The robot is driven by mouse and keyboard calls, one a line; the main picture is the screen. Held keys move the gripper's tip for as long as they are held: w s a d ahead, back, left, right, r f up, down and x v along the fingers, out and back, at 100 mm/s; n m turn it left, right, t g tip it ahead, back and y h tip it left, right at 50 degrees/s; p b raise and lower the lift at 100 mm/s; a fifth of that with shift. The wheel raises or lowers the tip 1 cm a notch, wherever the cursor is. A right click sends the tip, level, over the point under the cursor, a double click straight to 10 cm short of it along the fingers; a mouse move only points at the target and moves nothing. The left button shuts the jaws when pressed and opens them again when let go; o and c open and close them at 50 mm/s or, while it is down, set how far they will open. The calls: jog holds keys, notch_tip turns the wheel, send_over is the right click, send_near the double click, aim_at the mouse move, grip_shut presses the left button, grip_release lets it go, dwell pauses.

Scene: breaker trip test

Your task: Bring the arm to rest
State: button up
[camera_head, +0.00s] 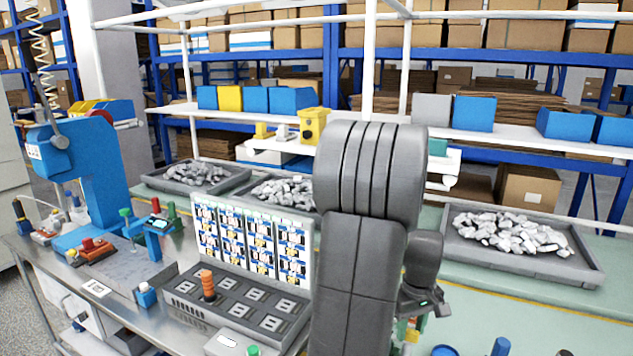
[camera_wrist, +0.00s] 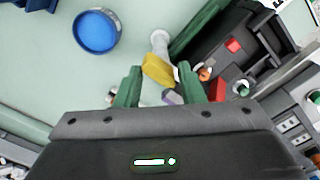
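My arm (camera_head: 370,190) stands large in the middle of the head view and hides much of the bench behind it. In the wrist view my gripper (camera_wrist: 159,74) points down at a pale green bench top (camera_wrist: 75,75). Its two green fingers are apart. A yellow piece (camera_wrist: 158,70) shows in line with the gap, with a whitish rod above it and a small purple-grey piece (camera_wrist: 172,97) below it. I cannot tell how far below the fingertips these lie, but no finger visibly clamps them. In the head view the fingers are mostly hidden by my arm.
A blue round container (camera_wrist: 97,31) and a dark compartmented box (camera_wrist: 238,58) lie near the gripper. A control panel (camera_head: 235,300) with an orange-topped lever stands left of my arm. Grey trays (camera_head: 520,262) of metallic pieces sit behind. A blue press (camera_head: 95,170) is far left.

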jog(key=m, duration=0.4)
jog(key=shift+m, duration=0.4)
jog(key=shift+m+p, duration=0.5)
jog(key=shift+m, duration=1.4)
